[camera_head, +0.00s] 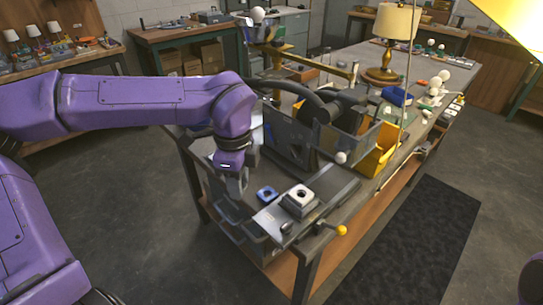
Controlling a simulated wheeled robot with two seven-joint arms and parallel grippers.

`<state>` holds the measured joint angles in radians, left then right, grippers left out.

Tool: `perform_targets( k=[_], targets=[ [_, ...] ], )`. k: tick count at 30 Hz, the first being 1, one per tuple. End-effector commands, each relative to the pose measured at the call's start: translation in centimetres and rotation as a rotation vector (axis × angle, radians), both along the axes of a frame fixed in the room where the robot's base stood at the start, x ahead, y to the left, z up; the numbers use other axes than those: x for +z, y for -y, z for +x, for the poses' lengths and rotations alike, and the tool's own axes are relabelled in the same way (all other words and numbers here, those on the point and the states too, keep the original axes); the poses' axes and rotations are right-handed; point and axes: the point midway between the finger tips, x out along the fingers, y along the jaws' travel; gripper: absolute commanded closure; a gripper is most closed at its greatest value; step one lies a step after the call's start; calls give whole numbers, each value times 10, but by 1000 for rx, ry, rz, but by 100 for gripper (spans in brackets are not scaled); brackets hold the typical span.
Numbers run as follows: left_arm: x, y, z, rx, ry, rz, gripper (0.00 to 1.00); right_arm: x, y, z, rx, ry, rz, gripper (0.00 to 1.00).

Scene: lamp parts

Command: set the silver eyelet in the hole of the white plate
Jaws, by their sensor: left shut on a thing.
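The white plate (301,194) sits on a raised grey block on the metal fixture at the near end of the workbench. A dark round hole shows in its middle. My left gripper (238,188) hangs fingers down to the left of the plate, apart from it and beside a small blue part. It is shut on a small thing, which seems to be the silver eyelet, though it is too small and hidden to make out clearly. I see no eyelet elsewhere. My right gripper is not in view.
The blue part (266,193) lies between my left gripper and the plate. A yellow-knobbed lever (340,230) sticks out at the front right of the fixture. Behind stand a dark machine with a clear guard (290,140), a yellow bin (381,150) and a lamp (395,25).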

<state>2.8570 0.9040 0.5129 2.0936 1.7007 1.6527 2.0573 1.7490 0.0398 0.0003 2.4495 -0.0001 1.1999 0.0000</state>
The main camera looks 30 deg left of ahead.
Motion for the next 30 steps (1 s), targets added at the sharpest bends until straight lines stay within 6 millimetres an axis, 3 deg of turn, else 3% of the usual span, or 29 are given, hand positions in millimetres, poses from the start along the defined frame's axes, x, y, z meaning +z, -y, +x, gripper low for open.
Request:
perform_targets(
  k=[1,4,9,12,16,30],
  targets=[
    [16,5,13,-48,-8,3,94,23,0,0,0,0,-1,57],
    [29,25,44,-201,-8,3,94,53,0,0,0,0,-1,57],
    [28,75,85,-476,-5,1,94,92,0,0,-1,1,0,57],
    [20,99,96,-583,-2,-1,94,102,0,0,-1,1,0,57],
    [10,110,101,-634,3,1,94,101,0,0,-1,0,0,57],
    [-38,110,101,-632,3,2,94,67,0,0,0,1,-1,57]
  ],
)
